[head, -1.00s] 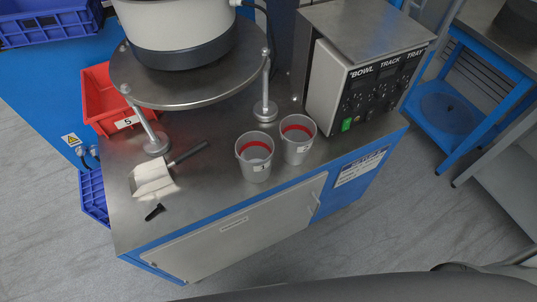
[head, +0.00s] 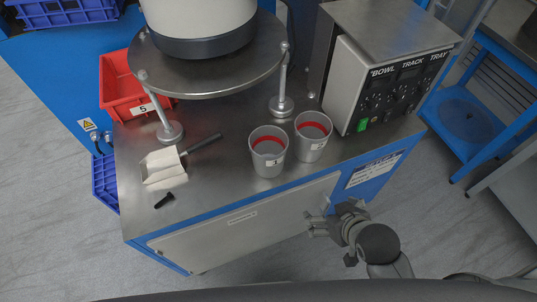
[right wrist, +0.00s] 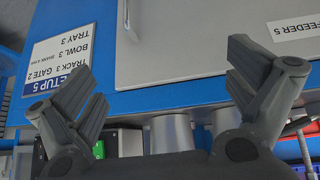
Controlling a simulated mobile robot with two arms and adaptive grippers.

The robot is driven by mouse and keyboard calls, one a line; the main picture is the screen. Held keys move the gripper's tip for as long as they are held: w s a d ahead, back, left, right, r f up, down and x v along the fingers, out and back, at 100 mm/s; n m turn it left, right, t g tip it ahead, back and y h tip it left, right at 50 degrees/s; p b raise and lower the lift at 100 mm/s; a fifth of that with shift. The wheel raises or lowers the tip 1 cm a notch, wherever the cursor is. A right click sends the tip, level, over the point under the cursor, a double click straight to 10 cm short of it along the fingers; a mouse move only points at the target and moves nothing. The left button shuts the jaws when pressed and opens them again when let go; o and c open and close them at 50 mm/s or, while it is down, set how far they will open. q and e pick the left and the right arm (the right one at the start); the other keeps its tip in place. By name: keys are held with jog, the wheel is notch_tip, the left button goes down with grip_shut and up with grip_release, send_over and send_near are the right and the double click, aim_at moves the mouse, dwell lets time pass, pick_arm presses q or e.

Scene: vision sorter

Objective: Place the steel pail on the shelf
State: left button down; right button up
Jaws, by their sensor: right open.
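Two grey metal pails stand upright side by side on the steel bench top in the head view. My right gripper (head: 329,219) is open and empty, in front of the cabinet door and apart from both pails. Its spread fingers also show in the right wrist view (right wrist: 162,78). My left gripper is out of view.
A scoop (head: 165,165) and a small black part (head: 164,200) lie left of the pails. A red bin (head: 130,92), a round feeder plate (head: 205,75) on legs and a control box (head: 385,75) stand behind. A blue frame with a low shelf (head: 460,120) is at right.

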aim_at(279, 157)
jog(key=w+a+r+n+t+y, duration=0.1)
jog(key=w+a+r+t+y, duration=0.1)
jog(key=a+r, duration=0.1)
jog(key=w+a+r+n+t+y, duration=0.1)
jog(key=w+a+r+t+y, duration=0.1)
jog(key=a+r+t, duration=0.1)
jog(key=w+a+r+n+t+y, duration=0.1)
jog(key=w+a+r+t+y, duration=0.1)
jog(key=r, duration=0.3)
jog(key=shift+a+r+t+y, duration=0.25)
jog(key=shift+a+t+y, duration=0.4)
jog(key=shift+a, duration=0.2)
jog(key=x, duration=0.5)
jog(key=shift+r+p+x, duration=0.15)
jog(key=shift+x, duration=0.75)
jog(key=shift+r+p+x, duration=0.15)
jog(key=shift+r+x, duration=0.05)
jog(key=shift+x, duration=0.7)
jog(key=shift+r+p+x, duration=0.15)
jog(key=shift+x, duration=0.75)
jog(key=shift+c, duration=0.4)
jog(key=c, duration=1.5)
jog(key=shift+o, duration=0.2)
jog(key=shift+r, duration=0.1)
